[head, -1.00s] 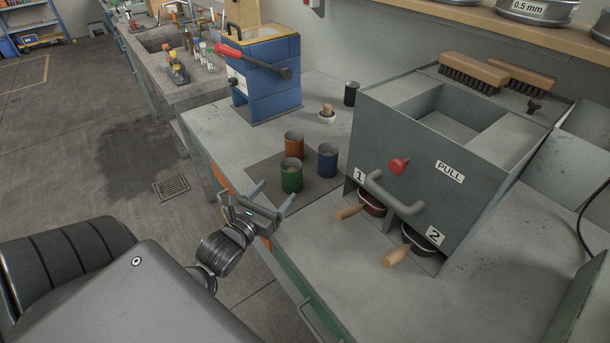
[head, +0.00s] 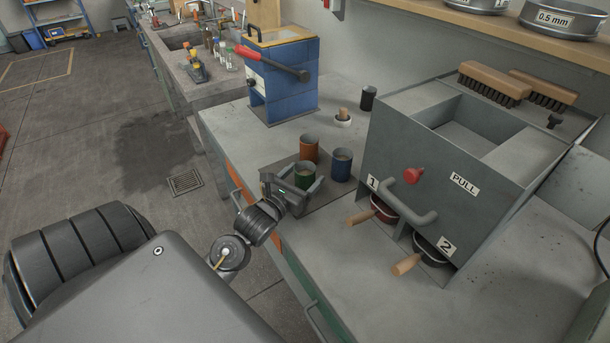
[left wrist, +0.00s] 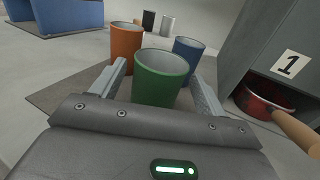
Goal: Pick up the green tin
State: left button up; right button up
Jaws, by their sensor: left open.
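My left gripper (head: 296,183) is open, with one finger on each side of the green tin. In the left wrist view (left wrist: 160,85) I cannot tell whether the fingers touch it. The tin's lower part is hidden by the gripper body. My right gripper is not in view.
An orange tin (head: 309,149) stands just behind the green tin and a blue tin (head: 342,164) to its right. A grey box (head: 440,170) with a red knob and wooden-handled pans stands to the right. A blue machine (head: 285,80) stands behind.

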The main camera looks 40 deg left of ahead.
aim_at(310, 169)
pick_arm(q)
jog(key=w, duration=0.3)
jog(key=shift+w+a, duration=0.1)
jog(key=shift+a, duration=0.15)
jog(key=c, duration=1.2)
